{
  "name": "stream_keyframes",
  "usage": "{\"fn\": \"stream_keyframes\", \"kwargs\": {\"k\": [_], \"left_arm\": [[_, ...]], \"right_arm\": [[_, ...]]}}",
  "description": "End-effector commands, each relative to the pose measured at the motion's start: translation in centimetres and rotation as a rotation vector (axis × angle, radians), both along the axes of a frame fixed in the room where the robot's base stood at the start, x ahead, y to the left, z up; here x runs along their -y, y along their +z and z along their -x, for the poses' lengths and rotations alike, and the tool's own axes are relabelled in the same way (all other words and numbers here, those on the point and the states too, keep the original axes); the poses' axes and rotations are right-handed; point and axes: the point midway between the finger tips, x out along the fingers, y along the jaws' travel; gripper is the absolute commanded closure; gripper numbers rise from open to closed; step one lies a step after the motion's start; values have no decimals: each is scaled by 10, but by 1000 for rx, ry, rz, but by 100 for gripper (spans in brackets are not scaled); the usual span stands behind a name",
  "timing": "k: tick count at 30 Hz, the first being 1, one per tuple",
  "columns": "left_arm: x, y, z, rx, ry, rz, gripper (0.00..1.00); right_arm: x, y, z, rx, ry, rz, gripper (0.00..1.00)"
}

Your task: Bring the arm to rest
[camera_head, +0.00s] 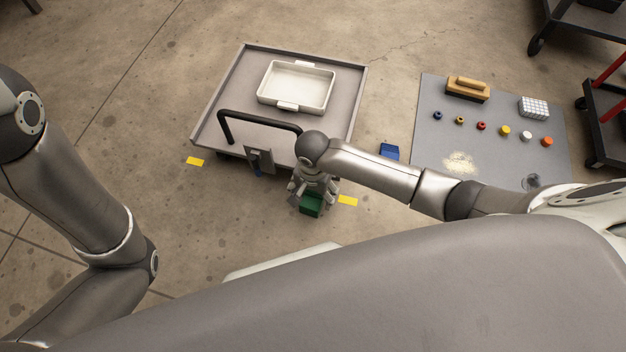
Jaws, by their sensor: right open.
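My right arm reaches in from the right edge. Its gripper (309,194) points down beside the near edge of the grey cart (215,110), with its fingers apart. A small green block (312,206) shows right at the fingertips; I cannot tell whether the fingers touch it. My left arm (80,190) is bent at the left side, and its gripper is out of view.
The cart has a black handle (260,119) and carries a white tray (297,87). Yellow markers (195,161) lie on the floor. A blue block (389,151) sits near a grey mat (440,130) with a brush (467,88) and several small coloured pieces. Dark carts stand at the far right.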

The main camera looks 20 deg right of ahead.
Motion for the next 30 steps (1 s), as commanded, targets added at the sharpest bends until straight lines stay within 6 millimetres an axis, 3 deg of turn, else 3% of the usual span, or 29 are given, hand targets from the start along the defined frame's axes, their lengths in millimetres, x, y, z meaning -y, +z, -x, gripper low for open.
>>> {"fn": "stream_keyframes", "kwargs": {"k": [6,12,17,25,30], "left_arm": [[0,0,0,0,0,0,63],[0,0,0,0,0,0,63],[0,0,0,1,0,0,63],[0,1,-1,-2,-1,0,63],[0,2,-11,-35,-1,1,63]], "right_arm": [[-1,47,-1,5,0,-3,25],[-1,81,-1,3,0,-2,25],[0,93,-1,2,-1,-1,25],[-3,96,-1,8,5,-10,25],[-33,112,-15,121,75,-131,25]]}}
